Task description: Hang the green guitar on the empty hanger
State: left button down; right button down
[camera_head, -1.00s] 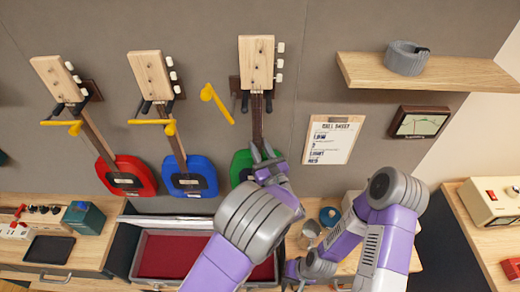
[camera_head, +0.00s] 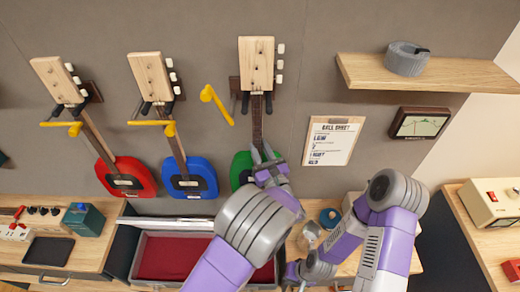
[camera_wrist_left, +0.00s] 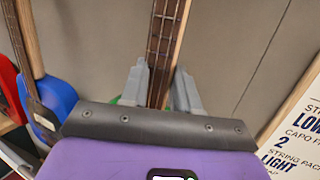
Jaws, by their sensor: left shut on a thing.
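The green guitar (camera_head: 240,167) is upright at the wall, right of the blue one. Its pale headstock (camera_head: 256,64) is over a wooden hanger block (camera_head: 234,90), and dark prongs (camera_head: 245,103) show either side of the neck just below it. I cannot tell whether the prongs bear it. The yellow bar (camera_head: 215,103) at this hanger is tilted, off the neck. My left gripper (camera_head: 264,155) is shut on the guitar's neck just above the body; the left wrist view shows the neck (camera_wrist_left: 165,45) between its fingers. My right gripper (camera_head: 296,272) is low, partly hidden, its jaws unclear.
A red guitar (camera_head: 128,177) and a blue guitar (camera_head: 189,177) hang at left, yellow bars across their necks. An open case (camera_head: 170,256) with red lining lies below. A clipboard (camera_head: 332,141), a meter (camera_head: 420,123) and a shelf (camera_head: 450,74) are on the right wall.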

pick_arm(q)
jog(key=shift+f+b, duration=1.05)
dwell(0.4)
dwell(0.5)
jog(key=c, duration=0.8)
grip_release()
jog(key=shift+s, duration=0.1)
jog(key=shift+o, duration=0.2)
jog(key=b+v, duration=0.1)
jog(key=v, duration=0.6)
jog(key=shift+s+f, duration=0.2)
jog(key=shift+d, duration=0.15)
